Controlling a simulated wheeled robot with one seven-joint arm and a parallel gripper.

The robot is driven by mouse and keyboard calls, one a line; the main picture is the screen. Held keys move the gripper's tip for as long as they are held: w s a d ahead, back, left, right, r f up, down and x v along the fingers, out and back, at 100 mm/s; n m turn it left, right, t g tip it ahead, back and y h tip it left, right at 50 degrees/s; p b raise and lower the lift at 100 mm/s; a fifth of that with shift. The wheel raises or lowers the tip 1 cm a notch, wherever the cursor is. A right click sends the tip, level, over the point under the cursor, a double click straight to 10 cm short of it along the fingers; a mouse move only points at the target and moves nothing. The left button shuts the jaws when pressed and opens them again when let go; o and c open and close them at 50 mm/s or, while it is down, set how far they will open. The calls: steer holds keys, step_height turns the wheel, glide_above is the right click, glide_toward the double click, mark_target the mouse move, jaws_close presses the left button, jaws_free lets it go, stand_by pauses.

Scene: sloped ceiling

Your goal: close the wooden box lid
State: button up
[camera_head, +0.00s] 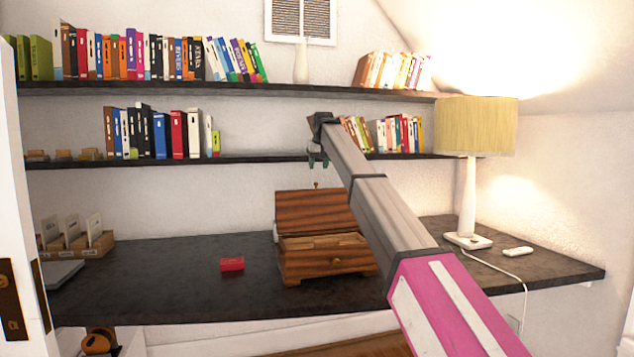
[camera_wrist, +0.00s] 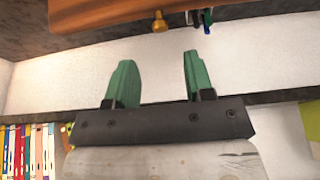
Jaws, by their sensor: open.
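The wooden box (camera_head: 325,263) stands on the dark desk, its lid (camera_head: 315,211) raised and leaning back behind the open body. A small brass knob (camera_head: 316,185) sits on the lid's upper edge. My gripper (camera_head: 318,160) is above the lid, in front of the lower shelf, open and empty. In the wrist view, its two green fingers (camera_wrist: 158,58) are spread apart. The lid's wood (camera_wrist: 125,12) and the brass knob (camera_wrist: 159,21) show beyond the fingertips, apart from them. My arm hides part of the area right of the box.
A red block (camera_head: 232,264) lies left of the box on the desk (camera_head: 170,275). A lamp (camera_head: 468,175) and a small white device (camera_head: 517,252) stand at the right. Two book-laden shelves (camera_head: 260,158) run along the wall behind. The desk's middle left is mostly clear.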

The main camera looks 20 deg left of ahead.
steer(key=x, duration=0.7)
steer(key=shift+w+a+f, duration=0.1)
steer(key=shift+f, duration=0.25)
jaws_close()
